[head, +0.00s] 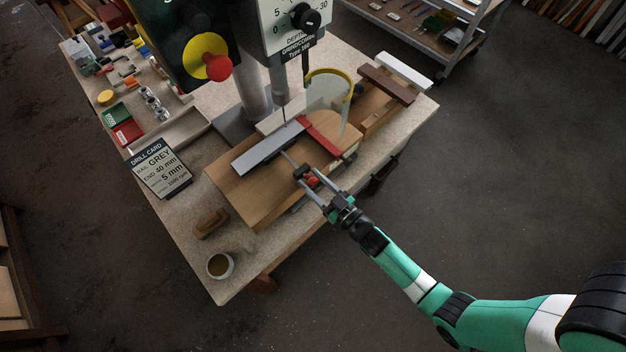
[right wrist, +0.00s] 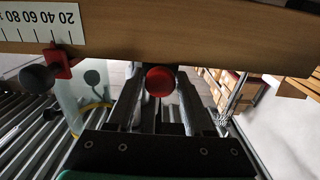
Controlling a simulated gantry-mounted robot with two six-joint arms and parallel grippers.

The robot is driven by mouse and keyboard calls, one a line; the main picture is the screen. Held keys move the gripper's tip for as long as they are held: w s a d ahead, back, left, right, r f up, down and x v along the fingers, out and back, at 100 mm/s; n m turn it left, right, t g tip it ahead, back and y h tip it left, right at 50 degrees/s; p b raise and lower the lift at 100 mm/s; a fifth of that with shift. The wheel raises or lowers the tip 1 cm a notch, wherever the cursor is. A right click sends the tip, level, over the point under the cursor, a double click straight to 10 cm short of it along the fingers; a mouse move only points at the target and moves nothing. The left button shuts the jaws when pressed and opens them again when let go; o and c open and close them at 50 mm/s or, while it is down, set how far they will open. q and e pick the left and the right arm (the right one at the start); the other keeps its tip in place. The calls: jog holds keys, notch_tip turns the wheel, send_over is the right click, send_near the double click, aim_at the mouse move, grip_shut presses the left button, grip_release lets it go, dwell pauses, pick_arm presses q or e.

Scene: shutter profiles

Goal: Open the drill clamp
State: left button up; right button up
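The drill clamp's red knob (head: 312,182) is at the front edge of the wooden drill table (head: 262,200). In the right wrist view the round red knob (right wrist: 160,81) sits between the fingers, under the table edge. My right gripper (head: 312,182) is open around the knob, one finger on each side; contact is not clear. A grey rail (head: 268,149) lies on the wooden table, against a red stop arm (head: 322,135) at its right. The clamp's jaw cannot be made out. My left gripper is not in view.
A clear guard with yellow rim (head: 330,100) stands by the drill column (head: 253,85). A red stop bracket with dark knob (right wrist: 62,62) is near the gripper. A mug (head: 220,266), wooden block (head: 211,222) and drill card (head: 160,168) are on the bench. The floor at right is clear.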

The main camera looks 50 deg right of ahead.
grip_shut()
dwell(1.1)
